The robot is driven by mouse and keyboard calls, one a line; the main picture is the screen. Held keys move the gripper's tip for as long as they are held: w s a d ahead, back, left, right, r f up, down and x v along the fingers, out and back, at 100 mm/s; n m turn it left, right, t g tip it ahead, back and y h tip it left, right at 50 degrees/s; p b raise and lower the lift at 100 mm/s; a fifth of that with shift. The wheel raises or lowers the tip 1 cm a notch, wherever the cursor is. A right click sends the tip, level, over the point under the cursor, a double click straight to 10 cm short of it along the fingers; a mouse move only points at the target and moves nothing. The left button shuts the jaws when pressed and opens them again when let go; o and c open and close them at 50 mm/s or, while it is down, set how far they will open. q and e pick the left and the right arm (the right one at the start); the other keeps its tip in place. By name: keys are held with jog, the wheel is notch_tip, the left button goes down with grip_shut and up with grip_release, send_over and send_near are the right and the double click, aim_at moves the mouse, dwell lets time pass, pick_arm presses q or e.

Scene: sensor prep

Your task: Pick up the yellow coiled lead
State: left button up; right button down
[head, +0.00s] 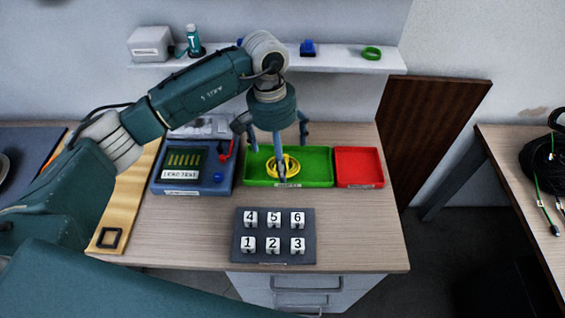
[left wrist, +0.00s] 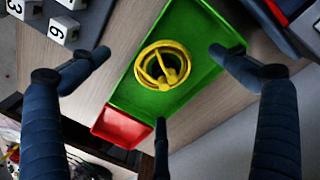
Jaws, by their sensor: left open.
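The yellow coiled lead (head: 292,165) lies in the green tray (head: 318,168) on the workbench. In the left wrist view the yellow coiled lead (left wrist: 164,53) shows as a round coil with two plug ends crossing its middle. My left gripper (head: 278,148) reaches down over the green tray with its fingers spread open and empty. In the head view one finger passes in front of the coil and hides part of it. The left wrist view shows the coil between the spread fingers, not gripped. My right gripper is not in view.
A red tray (head: 359,166) adjoins the green tray on the right. A blue tester (head: 194,179) with red and black leads stands on the left. A dark block with numbered cubes (head: 273,252) sits in front. A shelf (head: 340,64) runs behind. Bare bench lies front right.

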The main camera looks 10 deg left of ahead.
pick_arm(q)
jog(key=shift+f+p, duration=0.35)
jog(key=f, duration=0.1)
jog(key=f+p, duration=0.1)
jog(key=f, duration=0.1)
jog(key=shift+w+d+f+p, duration=0.15)
jog(key=shift+w+f+p, duration=0.1)
jog(key=shift+f+p, duration=0.15)
jog(key=shift+f, duration=0.35)
jog(key=c, duration=1.3)
jog(key=shift+w+r+b, duration=0.1)
jog(key=shift+r+b, duration=0.2)
jog(key=shift+r, duration=0.5)
notch_tip(320, 180, up, 18)
jog(key=b, duration=0.5)
jog(key=s+a+f, duration=0.2)
jog(key=s+f, duration=0.1)
jog(key=s, duration=0.2)
jog(key=s+a+f+n, duration=0.1)
jog(key=s+a+f, duration=0.2)
jog(key=s, duration=0.3)
jog(key=s+a+f+n, duration=0.1)
jog(key=s+a+f, duration=0.1)
jog(key=s, duration=0.4)
jog(key=shift+a+f, duration=0.3)
jog(key=shift+f, duration=0.15)
